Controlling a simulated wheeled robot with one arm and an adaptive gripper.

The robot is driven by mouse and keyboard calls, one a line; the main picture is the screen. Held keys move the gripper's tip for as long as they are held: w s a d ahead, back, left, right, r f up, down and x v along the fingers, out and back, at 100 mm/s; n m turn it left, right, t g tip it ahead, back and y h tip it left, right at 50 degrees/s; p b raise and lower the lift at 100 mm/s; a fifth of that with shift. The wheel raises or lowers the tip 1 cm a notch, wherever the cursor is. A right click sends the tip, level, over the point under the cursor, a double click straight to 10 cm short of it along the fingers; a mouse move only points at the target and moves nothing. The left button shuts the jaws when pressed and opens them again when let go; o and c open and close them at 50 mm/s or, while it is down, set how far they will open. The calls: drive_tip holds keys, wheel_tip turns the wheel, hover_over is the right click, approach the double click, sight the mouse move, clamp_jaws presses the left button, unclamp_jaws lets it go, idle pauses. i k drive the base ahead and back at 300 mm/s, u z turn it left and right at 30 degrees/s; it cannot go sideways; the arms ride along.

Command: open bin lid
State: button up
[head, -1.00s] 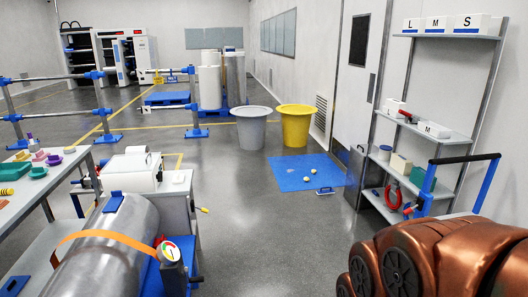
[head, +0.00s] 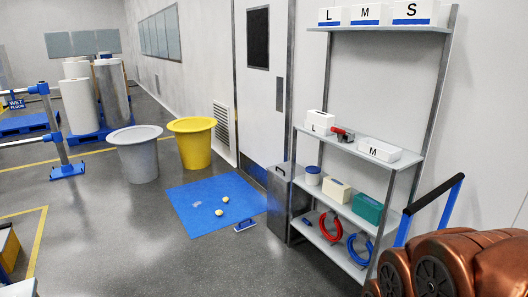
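A tall narrow grey metal bin (head: 279,208) stands on the floor at the left end of the shelf unit, by the door. Its flat top (head: 286,171) looks closed, with a small dark fitting on it. The yellow one looks open at the top; whether the grey one has a lid I cannot tell. My gripper is not in view.
A blue mat (head: 190,208) with two small yellowish balls and a blue-handled tool (head: 244,226) lies before the metal bin. The shelf unit (head: 396,205) holds boxes and red and blue rings. Copper-brown rounded objects (head: 470,262) fill the lower right. The middle floor is clear.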

sight(289, 169)
drive_tip(key=z, duration=0.1)
drive_tip(key=i, duration=2.05)
drive_tip(key=u, duration=0.35)
drive_tip(key=i, duration=1.8)
drive_tip(key=u, duration=0.3)
